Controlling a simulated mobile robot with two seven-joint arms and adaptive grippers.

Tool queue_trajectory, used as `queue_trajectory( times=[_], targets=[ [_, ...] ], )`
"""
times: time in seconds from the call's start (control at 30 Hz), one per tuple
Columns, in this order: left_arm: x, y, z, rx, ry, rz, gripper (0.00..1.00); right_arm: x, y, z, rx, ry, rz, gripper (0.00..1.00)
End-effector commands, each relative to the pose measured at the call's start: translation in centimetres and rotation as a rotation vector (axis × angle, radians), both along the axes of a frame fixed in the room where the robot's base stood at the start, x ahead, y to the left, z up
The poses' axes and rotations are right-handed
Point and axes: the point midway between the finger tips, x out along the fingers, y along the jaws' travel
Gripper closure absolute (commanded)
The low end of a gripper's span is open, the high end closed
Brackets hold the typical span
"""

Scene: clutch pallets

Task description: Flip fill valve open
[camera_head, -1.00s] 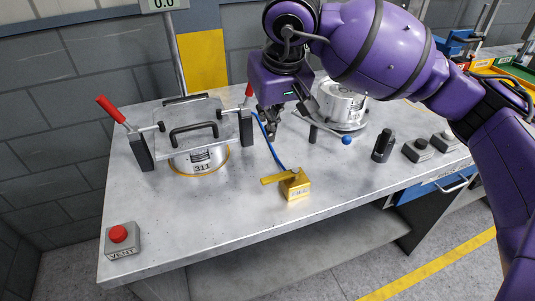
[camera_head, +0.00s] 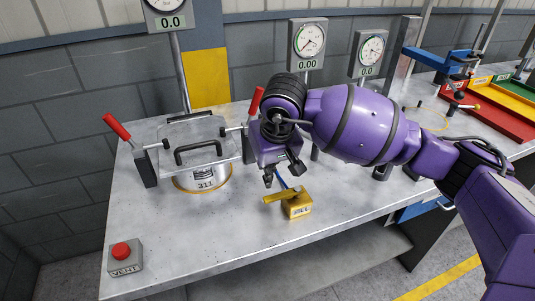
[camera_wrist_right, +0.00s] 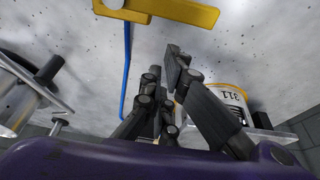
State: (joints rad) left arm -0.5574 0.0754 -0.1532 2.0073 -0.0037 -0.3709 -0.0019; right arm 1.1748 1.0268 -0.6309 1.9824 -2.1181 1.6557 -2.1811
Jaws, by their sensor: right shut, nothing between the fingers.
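The fill valve is a yellow block (camera_head: 297,209) near the front middle of the bench. Its yellow lever (camera_head: 279,196) lies across the top and points left. A blue hose runs from behind it. The valve's yellow lever (camera_wrist_right: 180,10) also shows at the top of the right wrist view, with the blue hose (camera_wrist_right: 126,70) below it. My right gripper (camera_head: 283,176) is just behind and above the valve, pointing down, apart from the lever. It is shut and empty. Its dark fingers (camera_wrist_right: 163,85) show in the wrist view. My left gripper is out of view.
A clamped pot marked 311 (camera_head: 205,180) with red-handled clamps stands left of the gripper. A grey VENT box (camera_head: 124,258) with a red button sits at the front left. Gauges (camera_head: 308,38) stand along the back. The bench front around the valve is clear.

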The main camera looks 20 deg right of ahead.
Motion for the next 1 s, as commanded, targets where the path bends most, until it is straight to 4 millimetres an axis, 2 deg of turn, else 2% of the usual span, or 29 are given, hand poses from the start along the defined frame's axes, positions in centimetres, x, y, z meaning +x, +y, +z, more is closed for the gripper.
queue_trajectory(
  times=[0.03,0.23,0.5,1.0],
  targets=[
    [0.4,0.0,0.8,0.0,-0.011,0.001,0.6,-0.6,-0.1,0.8,0.0,-0.009,0.0,1.0],
    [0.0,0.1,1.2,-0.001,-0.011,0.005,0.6,-2.0,-0.1,0.6,0.0,-0.007,-0.002,1.0],
    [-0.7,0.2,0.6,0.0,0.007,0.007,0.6,-2.2,-0.2,0.4,0.0,-0.005,-0.002,1.0],
    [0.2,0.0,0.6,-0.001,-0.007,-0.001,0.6,-2.6,0.2,0.3,-0.001,-0.003,0.052,1.0]
  ],
)
